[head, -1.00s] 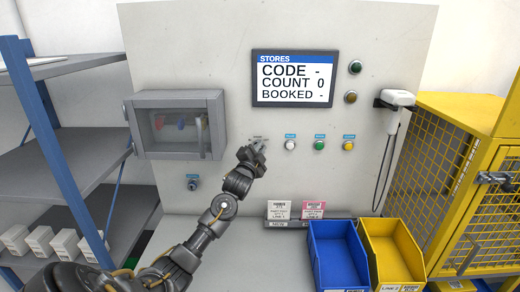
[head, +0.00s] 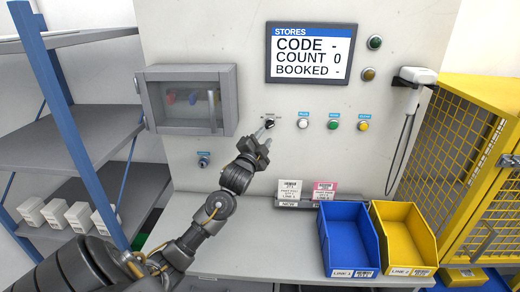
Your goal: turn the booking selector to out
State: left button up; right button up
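The booking selector (head: 269,124) is a small dark knob on the grey panel, left of the row of coloured buttons. Its pointing direction and lettering are too small to read. My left gripper (head: 264,138) is just below and in front of the knob in the head view, with its fingers apart and nothing seen between them. It appears clear of the knob. The screen (head: 310,53) reads CODE -, COUNT 0, BOOKED -. My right gripper is out of view.
White (head: 303,122), green (head: 333,124) and yellow (head: 362,125) buttons sit right of the knob. A windowed box (head: 232,100) juts out to its upper left. A key switch (head: 203,159) is lower left. Blue (head: 347,240) and yellow (head: 408,232) bins stand on the counter.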

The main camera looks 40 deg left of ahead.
pick_arm(q)
jog(key=shift+b+v, duration=0.35)
jog(key=shift+v, duration=1.3)
